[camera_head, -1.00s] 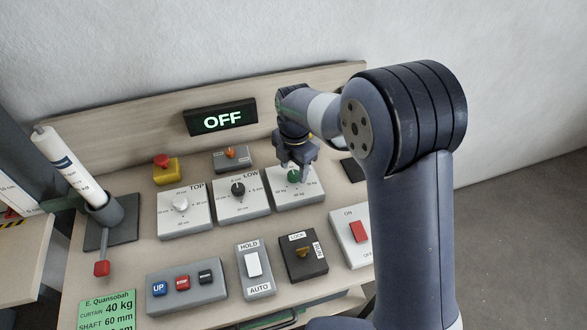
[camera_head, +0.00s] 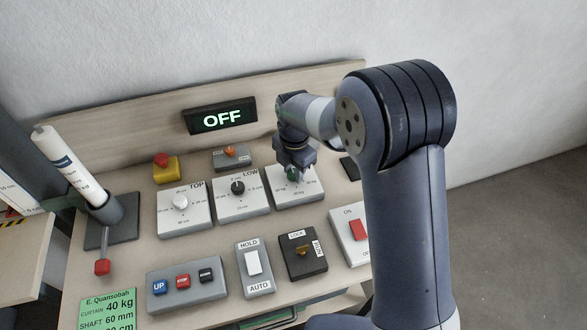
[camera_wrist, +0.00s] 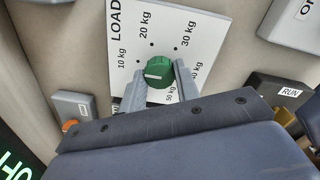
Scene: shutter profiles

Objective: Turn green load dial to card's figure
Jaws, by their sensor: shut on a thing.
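The green load dial (camera_wrist: 158,68) sits on a white plate (camera_wrist: 100,38) marked LOAD, with figures from 10 kg to 50 kg around it. My gripper (camera_wrist: 158,82) is shut on the dial, one finger on each side. A pale mark shows on the dial's face, but I cannot tell surely which figure it points to. In the head view the dial (camera_head: 292,174) is partly hidden by my gripper (camera_head: 293,171). The green card (camera_head: 107,311) at the lower left reads curtain 40 kg and shaft 60 mm; its bottom line is cut off.
The TOP dial box (camera_head: 185,222) and LOW dial box (camera_head: 242,206) stand left of the load plate. The display (camera_head: 220,117) reads OFF. A HOLD/AUTO switch (camera_head: 253,262), a LOCK/RUN key box (camera_head: 302,265) and a red ON/OFF switch (camera_head: 359,230) are in front.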

